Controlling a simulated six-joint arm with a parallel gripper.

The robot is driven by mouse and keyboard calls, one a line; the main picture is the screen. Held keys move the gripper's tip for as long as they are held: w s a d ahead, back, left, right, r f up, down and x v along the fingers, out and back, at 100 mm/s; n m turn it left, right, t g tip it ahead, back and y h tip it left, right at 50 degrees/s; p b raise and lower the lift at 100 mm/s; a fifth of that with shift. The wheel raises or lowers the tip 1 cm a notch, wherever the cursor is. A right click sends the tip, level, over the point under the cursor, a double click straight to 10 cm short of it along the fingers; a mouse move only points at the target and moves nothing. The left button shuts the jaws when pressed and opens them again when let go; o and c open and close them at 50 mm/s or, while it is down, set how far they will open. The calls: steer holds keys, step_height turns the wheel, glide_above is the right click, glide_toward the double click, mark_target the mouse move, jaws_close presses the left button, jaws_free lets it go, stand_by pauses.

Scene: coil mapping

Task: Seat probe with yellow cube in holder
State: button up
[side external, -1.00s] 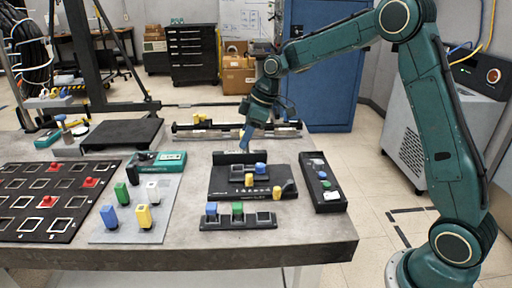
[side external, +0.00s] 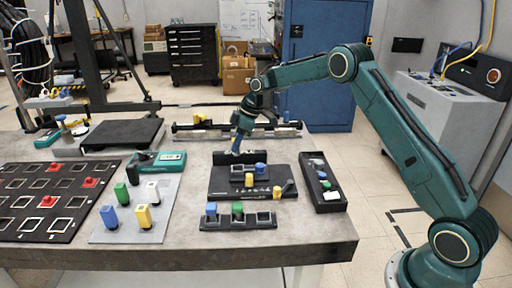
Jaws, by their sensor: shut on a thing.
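My gripper (side external: 236,152) points down just above the black block at the back of the black stepped fixture (side external: 222,184). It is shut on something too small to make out. A yellow cube (side external: 250,181) stands on the fixture beside a blue cube (side external: 261,169). Another yellow piece (side external: 289,186) sits at the fixture's right front, next to a dark part. A black holder (side external: 208,224) with three square places lies in front. A blue cube (side external: 211,208) is at its left place and a green cube (side external: 238,208) at its middle place; the right place (side external: 264,218) looks empty.
A grey plate (side external: 108,236) at left carries green, white, blue and yellow cubes. A black grid board (side external: 62,221) with red pieces lies further left. A long black tray (side external: 327,200) stands right of the fixture. A rail (side external: 190,128) runs behind.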

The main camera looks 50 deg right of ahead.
mark_target(239, 153)
steer(key=shift+f, duration=0.15)
steer(key=shift+f, duration=2.7)
steer(key=shift+f, duration=0.5)
stand_by(0.6)
steer(key=o, duration=1.6)
steer(key=shift+c, duration=0.2)
steer(key=shift+r, duration=0.15)
steer(key=shift+r, duration=3.35)
